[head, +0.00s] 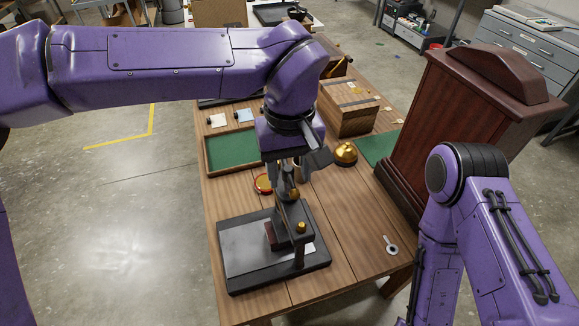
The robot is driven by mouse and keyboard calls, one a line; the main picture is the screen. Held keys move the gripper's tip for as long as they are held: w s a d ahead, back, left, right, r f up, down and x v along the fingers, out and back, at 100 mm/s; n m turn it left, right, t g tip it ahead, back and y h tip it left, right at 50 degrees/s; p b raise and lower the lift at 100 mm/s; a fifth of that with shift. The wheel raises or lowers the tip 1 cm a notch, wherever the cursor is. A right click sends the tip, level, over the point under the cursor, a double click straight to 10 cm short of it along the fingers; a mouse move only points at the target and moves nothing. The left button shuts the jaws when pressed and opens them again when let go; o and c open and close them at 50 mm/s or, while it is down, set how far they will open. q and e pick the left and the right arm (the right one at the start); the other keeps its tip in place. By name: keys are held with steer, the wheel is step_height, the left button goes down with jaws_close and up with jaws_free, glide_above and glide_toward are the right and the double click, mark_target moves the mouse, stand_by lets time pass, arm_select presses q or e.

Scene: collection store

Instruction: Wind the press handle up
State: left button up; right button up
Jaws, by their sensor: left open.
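A small dark press (277,232) stands on a black base with a grey plate, near the front of the wooden table. Its upright carries brass fittings. The press handle (299,252) appears to be the dark bar hanging below the lower brass knob, on the press's right side. My left gripper (298,168) is open, pointing down just above and behind the top of the press. Its fingers are partly hidden by its own wrist, and I cannot tell whether they touch the press. My right arm comes down at the right, its gripper out of frame.
A green-lined tray (207,160), a red-rimmed dish (263,189) and a brass bell (345,153) lie behind the press. A wooden box (350,120) stands farther back. A tall dark-red wooden case (440,125) stands right. A small metal key-like piece (391,246) lies front right.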

arm_select(q)
jaws_close()
steer(key=shift+r, duration=0.1)
